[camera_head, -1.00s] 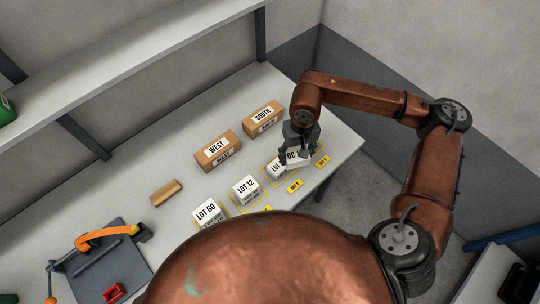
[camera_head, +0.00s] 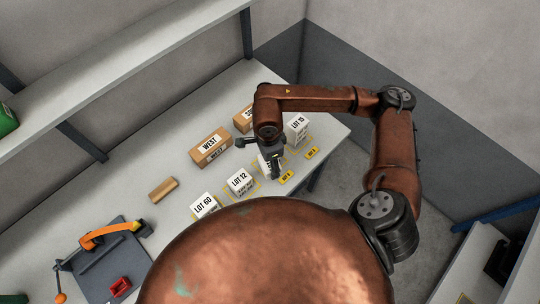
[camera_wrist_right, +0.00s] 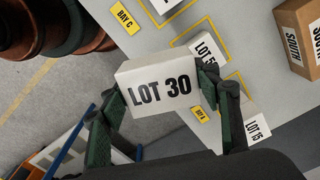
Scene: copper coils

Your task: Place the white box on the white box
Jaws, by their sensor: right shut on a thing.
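My right gripper (camera_head: 274,168) is shut on a white box marked LOT 30 (camera_wrist_right: 155,90), seen large between its fingers in the right wrist view. In the head view, a white face (camera_head: 263,166) shows beside the gripper; I cannot tell whether it is the held box or one behind it. Partly hidden behind the held box in the wrist view is another white box (camera_wrist_right: 204,50), its label cut off. White boxes LOT 15 (camera_head: 297,127), LOT 12 (camera_head: 239,182) and LOT 60 (camera_head: 203,205) stand on the table. My left gripper is not in view.
Brown boxes WEST (camera_head: 210,147) and SOUTH (camera_head: 243,119) stand behind the white ones. Yellow bay labels (camera_head: 312,152) line the front edge. A shelf (camera_head: 110,65) runs above.

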